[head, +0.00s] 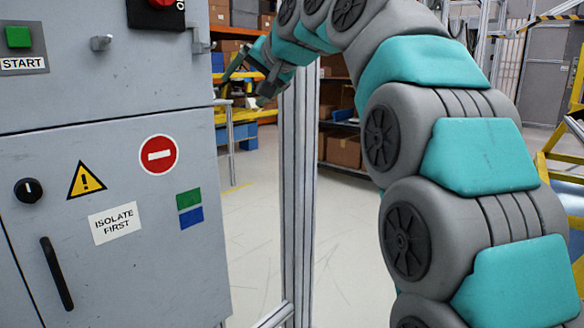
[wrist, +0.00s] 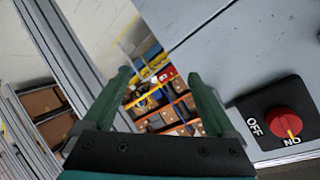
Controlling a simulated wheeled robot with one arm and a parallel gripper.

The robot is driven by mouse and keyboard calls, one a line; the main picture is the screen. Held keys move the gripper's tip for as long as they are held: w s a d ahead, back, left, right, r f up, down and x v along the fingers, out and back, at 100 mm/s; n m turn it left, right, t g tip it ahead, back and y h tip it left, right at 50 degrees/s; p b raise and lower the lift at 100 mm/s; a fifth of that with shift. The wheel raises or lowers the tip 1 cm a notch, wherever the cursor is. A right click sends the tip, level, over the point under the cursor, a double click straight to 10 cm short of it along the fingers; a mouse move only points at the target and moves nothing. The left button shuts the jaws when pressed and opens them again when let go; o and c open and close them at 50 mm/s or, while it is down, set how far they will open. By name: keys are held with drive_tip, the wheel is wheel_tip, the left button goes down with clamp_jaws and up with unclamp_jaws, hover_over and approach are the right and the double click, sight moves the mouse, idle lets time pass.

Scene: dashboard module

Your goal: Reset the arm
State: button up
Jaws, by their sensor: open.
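My gripper (head: 248,84) is at the end of my raised arm, beside the right edge of the grey cabinet in the head view. In the wrist view, its two green fingers (wrist: 159,76) are apart with nothing between them. A red rotary switch (wrist: 285,123) on a black plate marked OFF and ON shows to the right of the fingers in the wrist view. Its pale pointer mark faces the lower label. My gripper is apart from it. In the head view only part of a red switch (head: 160,3) shows at the top edge.
The grey cabinet (head: 120,200) fills the left, with a green START button (head: 18,37), a black knob (head: 28,190) and a black handle (head: 57,273). An aluminium post (head: 298,190) stands between cabinet and arm. Shelves with boxes (head: 343,150) stand behind; open floor lies between.

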drive_tip(key=s+d+f+g+h+p, duration=0.15)
drive_tip(key=s+d+f, duration=0.25)
drive_tip(key=f, duration=0.4)
drive_tip(key=s+d+f+g+h, duration=0.2)
drive_tip(key=s+d+f, duration=0.3)
drive_tip(key=f, duration=0.2)
drive_tip(key=s+d+f+g+h, duration=0.15)
drive_tip(key=s+d+f, duration=0.25)
drive_tip(key=f, duration=0.4)
drive_tip(key=s+d+f+g+h, duration=0.1)
drive_tip(key=s+d+f+g, duration=0.1)
drive_tip(key=s+f, duration=0.4)
drive_tip(key=s+d+f+g+h+p, duration=0.1)
drive_tip(key=s+d+f, duration=0.4)
drive_tip(key=s, duration=0.9)
drive_tip(key=s+d+f+n+g+p, duration=0.1)
drive_tip(key=s+d+f+g, duration=0.3)
drive_tip(key=s+f, duration=0.5)
drive_tip(key=shift+s+h, duration=0.4)
drive_tip(key=shift+s, duration=0.3)
drive_tip(key=shift+f, duration=0.1)
